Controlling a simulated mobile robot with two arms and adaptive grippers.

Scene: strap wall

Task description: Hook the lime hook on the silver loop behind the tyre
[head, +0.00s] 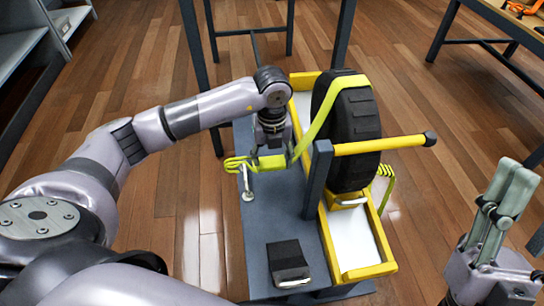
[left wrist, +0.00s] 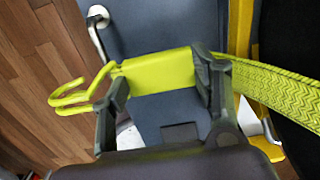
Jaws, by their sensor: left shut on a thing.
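The lime hook (head: 236,163) has a double-pronged bent end and a flat lime body. My left gripper (head: 270,155) is shut on that body, and the prongs stick out to the left, also in the left wrist view (left wrist: 75,98). A lime strap (head: 325,110) runs from the hook over the black tyre (head: 350,125). A silver loop (head: 247,188) stands on the grey board below the hook, apart from it; the left wrist view shows it at top left (left wrist: 97,28). Another silver loop (head: 350,203) is at the tyre's near foot. My right gripper (head: 515,175) is empty at the right; its opening is unclear.
The tyre stands in a yellow-edged tray (head: 385,265) beside a dark post (head: 317,180) with a yellow bar (head: 380,145) reaching right. A black block (head: 285,262) with a silver bar lies on the grey board (head: 255,245).

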